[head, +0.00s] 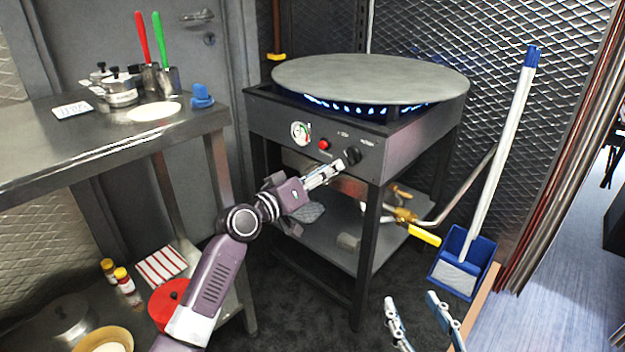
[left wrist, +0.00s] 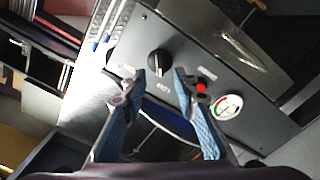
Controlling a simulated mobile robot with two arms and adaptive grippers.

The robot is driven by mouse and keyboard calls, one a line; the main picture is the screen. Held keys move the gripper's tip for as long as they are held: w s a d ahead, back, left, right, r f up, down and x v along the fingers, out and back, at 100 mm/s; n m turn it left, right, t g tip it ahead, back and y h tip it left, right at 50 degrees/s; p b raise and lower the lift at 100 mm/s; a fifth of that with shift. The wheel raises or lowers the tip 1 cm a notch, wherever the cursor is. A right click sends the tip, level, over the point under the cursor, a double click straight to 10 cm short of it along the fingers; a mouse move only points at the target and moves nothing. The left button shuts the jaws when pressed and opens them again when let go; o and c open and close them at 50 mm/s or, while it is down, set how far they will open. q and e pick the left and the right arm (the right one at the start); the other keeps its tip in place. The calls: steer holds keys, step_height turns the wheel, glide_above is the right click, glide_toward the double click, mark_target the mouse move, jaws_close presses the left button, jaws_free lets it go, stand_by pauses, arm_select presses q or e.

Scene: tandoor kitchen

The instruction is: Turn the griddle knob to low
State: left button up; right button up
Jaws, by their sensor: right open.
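The black griddle knob (head: 353,155) sits at the right of the griddle's dark front panel. It also shows in the left wrist view (left wrist: 159,62), with a pale pointer line and small markings around it. My left gripper (head: 338,165) is open in front of the panel. In the left wrist view its blue-padded fingers (left wrist: 160,78) stand apart to either side, with the knob seen between and just past the tips. Whether they touch it I cannot tell. My right gripper (head: 423,308) is open and empty at the lower right, away from the griddle.
Blue flames burn under the round griddle plate (head: 370,78). A red button (head: 324,145) and a dial gauge (head: 301,133) share the panel. A yellow-handled gas valve (head: 424,235) and a blue dustpan (head: 463,262) are at right. A steel table (head: 60,150) stands at left.

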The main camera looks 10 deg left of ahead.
arm_select(q)
steer(key=shift+v, duration=2.7)
